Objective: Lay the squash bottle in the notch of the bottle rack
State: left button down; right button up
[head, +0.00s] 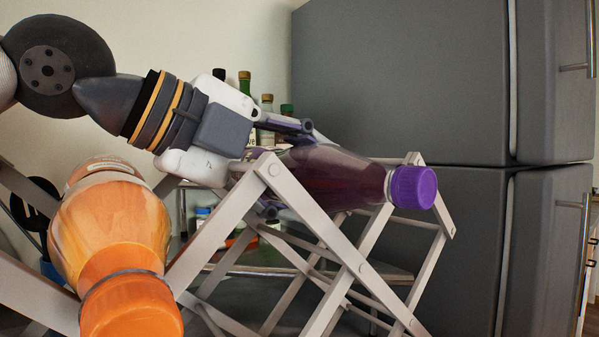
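The squash bottle (335,177) is dark purple with a purple cap (413,187). It lies nearly level, its cap pointing right and tilted slightly down. My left gripper (277,168) is shut on its left end, with one finger above and one below. The bottle rack (315,222) is made of pale crossed slats. A front slat hides part of the bottle and the lower finger. The bottle is at the height of the slat tops, above where the slats cross. I cannot tell whether it touches the rack. My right gripper is not in view.
An orange bottle (110,225) with an orange cap is close in front at the left, by the rack's slats. Several bottles (267,105) stand behind my gripper. A large grey fridge (400,80) fills the back right.

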pick_arm(q)
jog(key=c, duration=0.6)
grip_release()
jog(key=shift+r, duration=0.1)
jog(key=shift+o, duration=0.2)
jog(key=shift+s+a, duration=0.1)
jog(key=v, duration=0.7)
jog(key=shift+a, duration=0.15)
jog(key=shift+s+r, duration=0.1)
jog(key=shift+s, duration=0.1)
jog(key=shift+v, duration=3.85)
